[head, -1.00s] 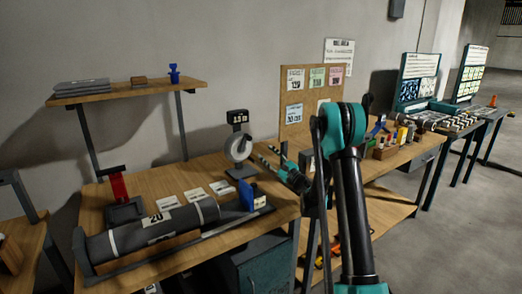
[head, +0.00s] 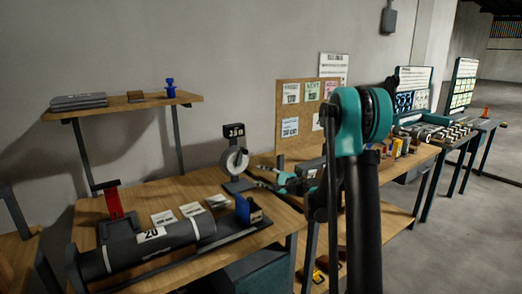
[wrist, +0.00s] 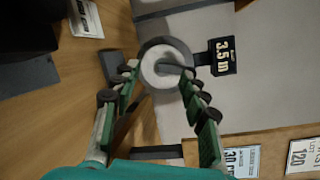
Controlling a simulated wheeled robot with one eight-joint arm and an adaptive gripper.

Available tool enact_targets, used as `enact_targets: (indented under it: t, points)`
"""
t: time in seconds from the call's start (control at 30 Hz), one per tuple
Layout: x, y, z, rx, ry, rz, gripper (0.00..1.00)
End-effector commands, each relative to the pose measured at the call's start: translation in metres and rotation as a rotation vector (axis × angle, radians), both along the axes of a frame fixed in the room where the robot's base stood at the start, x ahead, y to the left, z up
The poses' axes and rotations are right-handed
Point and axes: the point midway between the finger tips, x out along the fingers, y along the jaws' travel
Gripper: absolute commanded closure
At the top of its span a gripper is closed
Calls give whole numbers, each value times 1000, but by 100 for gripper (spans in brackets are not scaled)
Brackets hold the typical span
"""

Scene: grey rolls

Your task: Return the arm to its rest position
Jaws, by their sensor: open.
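My gripper (head: 262,177) is over the wooden workbench (head: 165,188), just right of a stand with a white and grey ring-shaped roll (head: 234,161). In the wrist view its two green-and-black fingers (wrist: 159,70) are spread apart with nothing held between them. The roll (wrist: 163,66) and its black sign (wrist: 222,57), which reads 3.5 m, appear beyond the fingertips. My arm is bent, with its teal elbow high in front of the head camera, hiding part of the bench and board behind it.
A large grey roll (head: 135,252) lies along the bench front, by a red upright part (head: 113,202) and a blue block (head: 242,208). A wall shelf (head: 125,106) is at left, a pinboard (head: 291,150) behind. Open floor (head: 470,230) lies at right.

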Motion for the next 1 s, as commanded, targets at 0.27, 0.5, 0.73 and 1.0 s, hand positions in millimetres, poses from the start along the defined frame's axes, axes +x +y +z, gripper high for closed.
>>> enact_targets:
  t: [0.27,0.5,0.73,1.0]
  points:
    - [-77,-24,-17,-550,-108,61,56]
    - [-149,-73,-39,-1024,-184,158,56]
    - [-211,-130,-55,-1420,-229,272,56]
    - [-263,-185,-62,-1749,-247,392,56]
